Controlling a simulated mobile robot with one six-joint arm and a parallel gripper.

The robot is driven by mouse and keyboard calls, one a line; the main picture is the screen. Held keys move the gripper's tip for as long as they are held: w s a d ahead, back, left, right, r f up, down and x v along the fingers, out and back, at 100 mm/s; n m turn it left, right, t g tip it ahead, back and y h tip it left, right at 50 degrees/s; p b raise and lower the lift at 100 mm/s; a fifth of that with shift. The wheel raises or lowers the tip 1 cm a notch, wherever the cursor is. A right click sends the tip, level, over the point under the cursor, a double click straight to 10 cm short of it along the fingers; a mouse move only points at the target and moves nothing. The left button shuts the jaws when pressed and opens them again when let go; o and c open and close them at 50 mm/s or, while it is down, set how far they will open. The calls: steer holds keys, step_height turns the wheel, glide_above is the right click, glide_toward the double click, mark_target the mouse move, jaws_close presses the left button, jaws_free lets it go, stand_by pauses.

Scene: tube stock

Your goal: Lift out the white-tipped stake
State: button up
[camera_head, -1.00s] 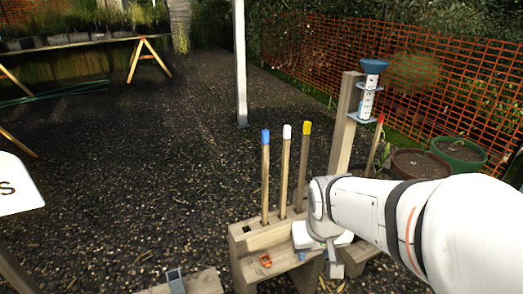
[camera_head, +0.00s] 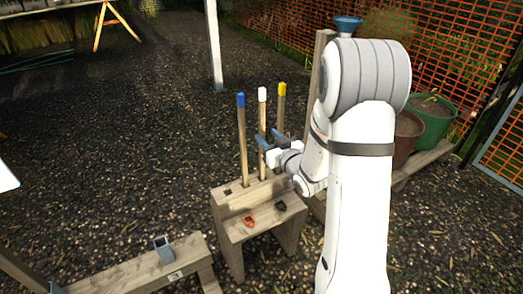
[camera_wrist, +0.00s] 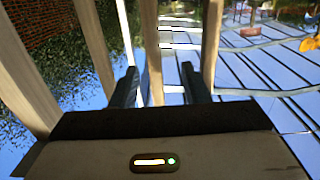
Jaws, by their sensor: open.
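The white-tipped stake (camera_head: 262,112) stands upright in the wooden stand (camera_head: 240,207), between a blue-tipped stake (camera_head: 241,130) on its left and a yellow-tipped stake (camera_head: 281,105) on its right. My gripper (camera_head: 269,136) is at mid-height of the white-tipped stake, its near finger crossing in front of the wood. In the wrist view, one pale wooden stake (camera_wrist: 152,50) runs between my two open fingers, with other stakes outside them on both sides. No tip shows there, and I cannot tell whether the fingers touch the wood.
An orange clip (camera_head: 248,220) and a dark clip (camera_head: 280,206) lie on the stand's lower step. A low wooden bench (camera_head: 190,255) with a grey clip stands at the front left. A wooden post with a blue cup (camera_head: 347,24) rises behind my arm. Open gravel lies left.

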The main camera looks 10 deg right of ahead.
mark_target(263, 130)
steer(key=shift+w+a, duration=0.2)
steer(key=shift+w, duration=0.4)
steer(key=x, duration=0.2)
steer(key=b+x, duration=0.1)
steer(key=x, duration=0.2)
steer(key=shift+w+d+f, duration=0.15)
steer(key=shift+w+d, duration=0.1)
steer(key=shift+w, duration=0.1)
steer(key=shift+w+a, duration=0.15)
steer(key=shift+w, duration=0.35)
steer(key=shift+c, duration=0.5)
jaws_close()
